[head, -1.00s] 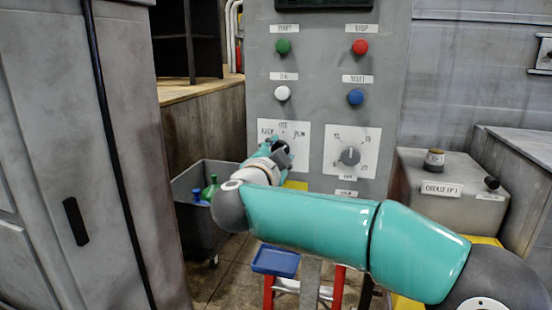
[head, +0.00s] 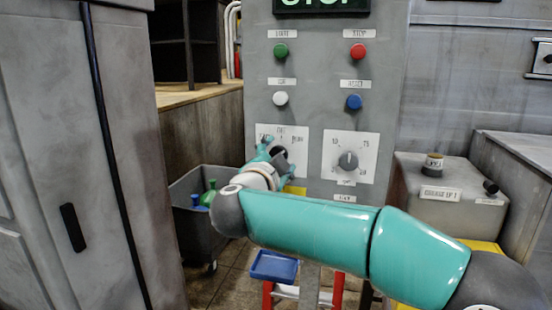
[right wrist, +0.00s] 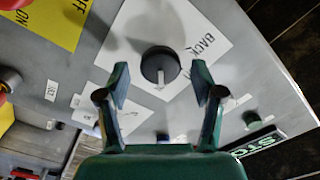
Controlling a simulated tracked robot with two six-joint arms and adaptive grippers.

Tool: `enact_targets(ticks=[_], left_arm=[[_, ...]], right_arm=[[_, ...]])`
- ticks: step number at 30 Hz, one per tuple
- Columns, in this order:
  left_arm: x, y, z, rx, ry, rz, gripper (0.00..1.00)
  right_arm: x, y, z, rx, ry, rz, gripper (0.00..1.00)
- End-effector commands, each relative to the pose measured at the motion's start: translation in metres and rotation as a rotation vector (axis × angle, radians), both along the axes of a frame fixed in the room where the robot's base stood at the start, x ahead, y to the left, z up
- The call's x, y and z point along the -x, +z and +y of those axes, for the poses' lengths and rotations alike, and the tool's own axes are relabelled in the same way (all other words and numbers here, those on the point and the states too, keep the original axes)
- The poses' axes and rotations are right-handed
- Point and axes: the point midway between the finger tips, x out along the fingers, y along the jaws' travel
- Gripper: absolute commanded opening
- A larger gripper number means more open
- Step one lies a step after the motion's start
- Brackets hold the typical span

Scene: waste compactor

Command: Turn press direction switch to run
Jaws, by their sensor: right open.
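The press direction switch is a round dark knob (right wrist: 160,66) on a white square plate (head: 301,143) on the grey panel. In the right wrist view its white mark points downward, and the label BACK shows beside it. In the head view a label at the plate's right looks like RUN, but the small print is blurred. My right gripper (right wrist: 160,84) is open, its two fingers on either side of the knob in the picture. Whether they touch it cannot be told. In the head view my right gripper (head: 272,150) partly covers the plate and knob. My left gripper is out of view.
Beside the plate is a second dial (head: 348,160). Above are green (head: 281,51), red (head: 358,52), white (head: 280,98) and blue (head: 354,102) buttons. A display (head: 322,4) reads STOP in green. A grey bin (head: 190,230) stands below left, a box (head: 450,190) to the right.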

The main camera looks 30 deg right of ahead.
Motion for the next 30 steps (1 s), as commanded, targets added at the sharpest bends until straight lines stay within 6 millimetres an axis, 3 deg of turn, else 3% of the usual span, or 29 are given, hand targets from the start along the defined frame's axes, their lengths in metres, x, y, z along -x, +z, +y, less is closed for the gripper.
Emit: enact_targets(ticks=[8,21,30], left_arm=[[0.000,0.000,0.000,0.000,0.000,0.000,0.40],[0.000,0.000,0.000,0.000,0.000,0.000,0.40],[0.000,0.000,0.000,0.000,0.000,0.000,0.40]], right_arm=[[0.014,0.000,0.019,0.000,0.006,0.000,0.67],[0.068,0.000,0.081,0.001,0.003,-0.001,0.67],[0.078,-0.001,0.092,0.000,-0.001,0.000,0.67]])
